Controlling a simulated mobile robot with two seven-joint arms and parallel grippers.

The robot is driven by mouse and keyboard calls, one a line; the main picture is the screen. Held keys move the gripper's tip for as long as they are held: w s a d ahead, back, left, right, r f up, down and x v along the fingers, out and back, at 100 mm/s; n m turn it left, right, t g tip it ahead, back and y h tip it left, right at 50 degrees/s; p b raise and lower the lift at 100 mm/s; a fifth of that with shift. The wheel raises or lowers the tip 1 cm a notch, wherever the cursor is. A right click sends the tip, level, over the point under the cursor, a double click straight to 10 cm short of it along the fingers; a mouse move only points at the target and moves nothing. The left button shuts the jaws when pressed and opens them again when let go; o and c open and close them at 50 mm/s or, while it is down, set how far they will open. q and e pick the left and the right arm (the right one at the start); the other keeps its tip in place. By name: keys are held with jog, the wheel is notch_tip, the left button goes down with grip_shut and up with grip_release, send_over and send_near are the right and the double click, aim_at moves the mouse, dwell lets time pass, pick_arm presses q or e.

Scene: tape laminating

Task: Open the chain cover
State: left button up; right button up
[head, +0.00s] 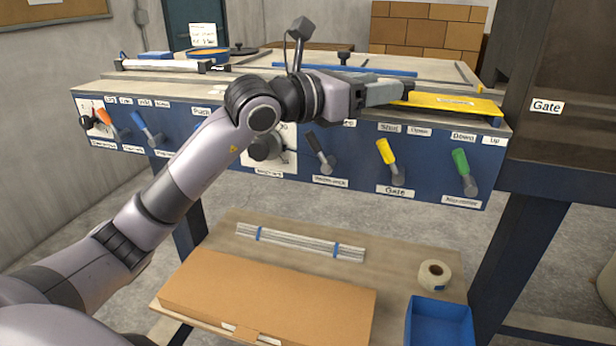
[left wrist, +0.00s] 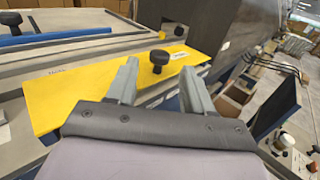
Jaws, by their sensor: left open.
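The chain cover appears to be the long yellow plate (head: 455,104) at the right end of the machine's top. In the left wrist view the yellow plate (left wrist: 85,90) lies flat, with a black knob (left wrist: 159,60) standing on it. My left gripper (head: 408,90) reaches over the plate from the left in the head view. In the left wrist view the open fingers of my left gripper (left wrist: 160,77) point toward the knob, which shows between and beyond their tips. Nothing is held. The knob is hidden in the head view. My right gripper is not in view.
The blue front panel (head: 350,185) carries several levers, including a yellow one (head: 387,155) and a green one (head: 463,168). A dark cabinet (head: 565,150) labelled Gate stands close at the right. Below, a shelf holds a cardboard box (head: 265,300), tape roll (head: 434,275) and blue bin (head: 440,325).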

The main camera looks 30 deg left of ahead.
pick_arm(q)
jog(key=s+d+n+h, duration=0.4)
jog(key=s+d+h, duration=0.2)
jog(key=s+h, duration=0.2)
jog(key=s+a+f+n+t+y, duration=0.1)
jog(key=a+f+n+t+y, duration=0.2)
jog(key=n+y, duration=0.7)
jog(key=a+f+n+t+y, duration=0.3)
jog(key=a+f+n+y, duration=0.5)
jog(key=n, duration=0.9)
jog(key=shift+s+a+n+t+y, duration=0.2)
jog(key=shift+s+n+t+y, duration=0.15)
jog(key=shift+y, duration=0.65)
jog(key=shift+o, duration=0.2)
